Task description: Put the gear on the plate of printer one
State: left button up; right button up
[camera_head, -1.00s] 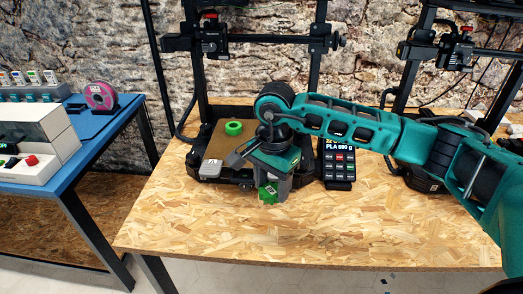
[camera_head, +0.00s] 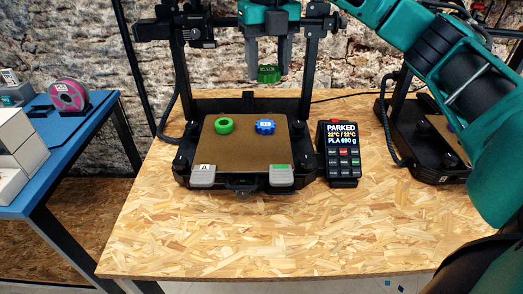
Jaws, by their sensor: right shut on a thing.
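My right gripper (camera_head: 268,72) points down, its two grey fingers shut on a small green block (camera_head: 269,75) with a pale label. It is held in the air above the back of the printer, clear of the plate. The brown plate (camera_head: 242,160) lies flat on the black printer in the middle. A blue toothed piece, which looks like a gear (camera_head: 265,127), lies on the plate's back right part. A green ring (camera_head: 224,125) lies to its left, apart from it. My left gripper is not in view.
Two grey clips sit at the plate's front corners, the left one (camera_head: 203,175) marked A. A control box (camera_head: 342,152) reading PARKED stands right of the printer. A second printer (camera_head: 430,145) is farther right. The table front (camera_head: 230,235) is clear.

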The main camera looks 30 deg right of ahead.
aim_at(268, 70)
jog(key=shift+w+m, duration=0.1)
jog(key=shift+m, duration=0.2)
notch_tip(268, 70, down, 3)
jog(key=shift+f+b, duration=0.15)
jog(key=shift+b, duration=0.75)
notch_tip(268, 70, down, 11)
jog(key=shift+d+f+b, duration=0.1)
jog(key=shift+b, duration=0.4)
jog(key=shift+f, duration=0.5)
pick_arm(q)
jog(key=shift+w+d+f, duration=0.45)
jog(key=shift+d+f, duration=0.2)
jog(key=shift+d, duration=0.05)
pick_arm(e)
jog(key=shift+f, duration=2)
jog(key=shift+f+b, duration=0.15)
jog(key=shift+b, duration=0.2)
jog(key=o, duration=1)
